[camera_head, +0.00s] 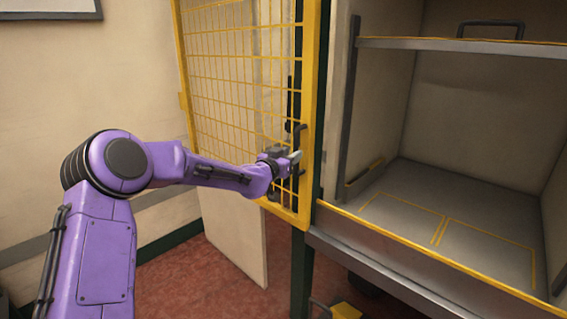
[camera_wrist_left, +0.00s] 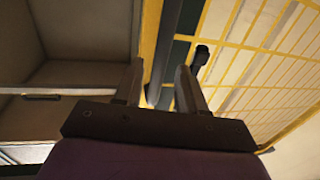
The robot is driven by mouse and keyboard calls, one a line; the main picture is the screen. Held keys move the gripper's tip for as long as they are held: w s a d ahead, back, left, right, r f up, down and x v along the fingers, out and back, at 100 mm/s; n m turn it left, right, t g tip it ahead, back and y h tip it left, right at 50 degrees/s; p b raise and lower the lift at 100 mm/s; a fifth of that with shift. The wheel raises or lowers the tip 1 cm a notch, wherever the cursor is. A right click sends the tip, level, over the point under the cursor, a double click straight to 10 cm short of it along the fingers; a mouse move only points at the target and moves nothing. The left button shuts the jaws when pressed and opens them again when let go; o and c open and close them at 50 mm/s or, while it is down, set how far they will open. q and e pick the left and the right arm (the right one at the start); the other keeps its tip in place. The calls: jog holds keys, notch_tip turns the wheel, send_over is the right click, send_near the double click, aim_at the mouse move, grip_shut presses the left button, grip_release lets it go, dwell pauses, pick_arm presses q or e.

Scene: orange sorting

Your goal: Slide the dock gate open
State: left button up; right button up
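The dock gate (camera_head: 228,75) is a yellow frame with wire mesh, standing at the left of the open bay in the head view. Its mesh also shows at the right of the left wrist view (camera_wrist_left: 262,50). A dark upright handle (camera_head: 299,132) is on the gate's right side. My left gripper (camera_head: 294,157) is at the handle's height, close against it. In the left wrist view its two fingers (camera_wrist_left: 160,68) are apart, with a dark bar (camera_wrist_left: 170,40) showing in the gap. I cannot tell whether the fingers touch it. My right gripper is out of view.
The bay (camera_head: 465,200) at the right is empty, with yellow floor markings and a shelf (camera_head: 460,47) above. A yellow-edged sill (camera_head: 430,250) runs along its front. A yellow object (camera_head: 345,311) lies low near the red floor. A pale panel (camera_head: 238,235) stands below the gate.

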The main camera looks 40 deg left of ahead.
pick_arm(q)
jog(key=s+b, duration=0.1)
jog(key=s, duration=0.5)
jog(key=shift+s+d, duration=0.2)
jog(key=shift+s, duration=0.1)
